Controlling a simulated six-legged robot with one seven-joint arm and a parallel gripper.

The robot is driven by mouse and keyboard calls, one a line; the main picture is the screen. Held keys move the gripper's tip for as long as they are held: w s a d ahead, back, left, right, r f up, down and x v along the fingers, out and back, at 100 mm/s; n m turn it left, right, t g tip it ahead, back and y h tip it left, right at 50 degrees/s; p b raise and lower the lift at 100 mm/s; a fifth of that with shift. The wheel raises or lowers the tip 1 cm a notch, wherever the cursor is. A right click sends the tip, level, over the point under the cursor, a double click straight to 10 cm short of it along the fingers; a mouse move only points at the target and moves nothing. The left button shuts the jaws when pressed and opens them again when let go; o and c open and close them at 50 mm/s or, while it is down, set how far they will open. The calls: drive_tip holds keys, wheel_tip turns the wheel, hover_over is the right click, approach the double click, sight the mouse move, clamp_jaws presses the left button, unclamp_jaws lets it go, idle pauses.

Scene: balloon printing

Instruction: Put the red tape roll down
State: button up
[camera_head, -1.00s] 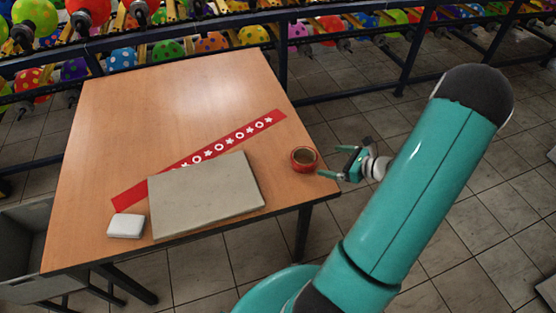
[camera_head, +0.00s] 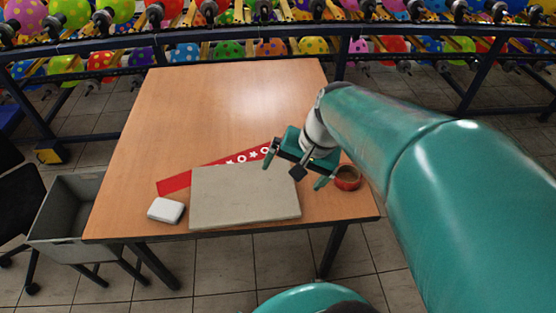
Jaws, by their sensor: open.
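The red tape roll (camera_head: 347,178) lies flat on the wooden table (camera_head: 225,100) near its right edge. My gripper (camera_head: 293,176) is open and empty, above the table just left of the roll. One finger is close beside the roll; I cannot tell whether it touches it. The other finger is over the right end of the red strip.
A grey slab (camera_head: 245,197) lies on the red strip with white shapes (camera_head: 176,184). A small white block (camera_head: 165,210) sits to its left. A grey bin (camera_head: 65,215) stands left of the table. Racks with dotted balloons (camera_head: 228,49) line the back.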

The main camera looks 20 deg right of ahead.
drive_tip(key=s+a+r+n+t+h, duration=0.2)
drive_tip(key=s+a+r+n, duration=0.2)
drive_tip(key=s+r+n, duration=0.1)
drive_tip(key=shift+a+r+n+t+h, duration=0.35)
drive_tip(key=shift+r+n, duration=0.3)
drive_tip(key=shift+n, duration=0.45)
